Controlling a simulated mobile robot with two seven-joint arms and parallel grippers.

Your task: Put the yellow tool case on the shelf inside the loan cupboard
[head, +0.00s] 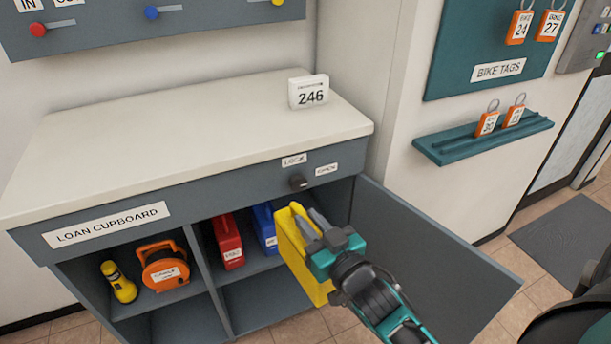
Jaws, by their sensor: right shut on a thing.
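The yellow tool case (297,263) is held by my right gripper (309,221), which is shut on it near its top edge. The case is at the front of the right half of the loan cupboard (105,224), beside the blue case. The gripper and arm cover part of the case, so I cannot tell how far it is inside the opening. The cupboard shelf (256,264) carries a red case (228,241) and a blue case (265,227). My left gripper is not in view.
The cupboard door (425,265) stands open to the right, close to my right arm. An upright divider (206,270) separates the compartments. A yellow torch (121,283) and an orange reel (165,268) occupy the left side. A 246 block (309,92) stands on the countertop (180,130).

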